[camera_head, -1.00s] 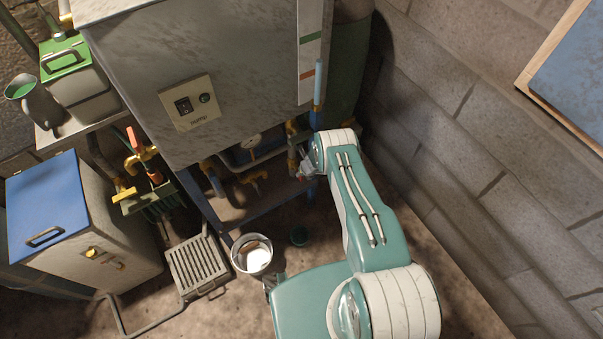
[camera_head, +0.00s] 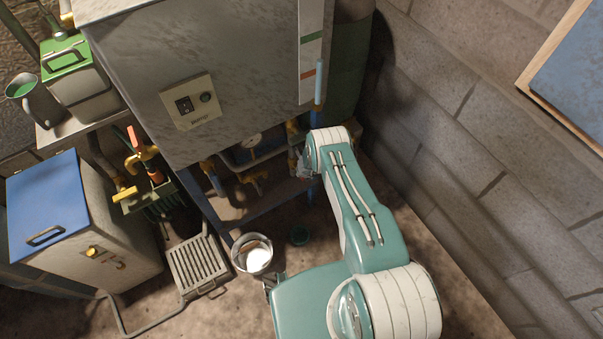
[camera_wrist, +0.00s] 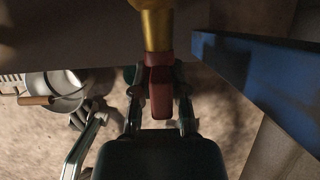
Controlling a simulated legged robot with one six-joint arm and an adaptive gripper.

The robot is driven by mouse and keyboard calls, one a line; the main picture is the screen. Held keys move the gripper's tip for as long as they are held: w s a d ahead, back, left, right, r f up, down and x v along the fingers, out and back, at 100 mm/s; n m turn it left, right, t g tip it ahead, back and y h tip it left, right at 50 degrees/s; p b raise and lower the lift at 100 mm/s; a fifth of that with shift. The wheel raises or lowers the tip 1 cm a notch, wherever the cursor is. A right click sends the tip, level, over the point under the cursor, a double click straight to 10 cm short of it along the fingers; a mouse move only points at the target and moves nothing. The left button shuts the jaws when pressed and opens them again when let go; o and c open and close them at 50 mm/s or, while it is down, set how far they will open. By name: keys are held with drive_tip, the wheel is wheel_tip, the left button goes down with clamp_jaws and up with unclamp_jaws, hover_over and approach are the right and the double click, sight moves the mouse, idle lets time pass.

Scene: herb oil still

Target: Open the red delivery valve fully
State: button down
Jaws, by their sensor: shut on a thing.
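The red valve handle (camera_wrist: 160,88) hangs below a yellow-brass fitting (camera_wrist: 157,28) in the wrist view. It points down toward my gripper, roughly in line with the fitting. My gripper (camera_wrist: 160,103) has one finger on each side of the handle's lower end and is shut on it. In the head view my gripper (camera_head: 304,169) is under the front right of the grey still cabinet (camera_head: 235,65), beside the brass pipework. There my wrist and the shadow hide most of the handle.
A blue frame bar (camera_wrist: 270,75) runs close on the right in the wrist view. A metal bucket (camera_head: 252,266) with a wooden grip stands on the floor. A floor grate (camera_head: 199,267) lies left of it. The block wall (camera_head: 450,120) rises to the right.

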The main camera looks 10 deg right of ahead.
drive_tip(key=shift+w, duration=0.1)
drive_tip(key=c, duration=0.6)
unclamp_jaws()
drive_tip(key=shift+c, duration=0.2)
drive_tip(key=shift+d+y, duration=0.15)
drive_tip(key=shift+y, duration=0.55)
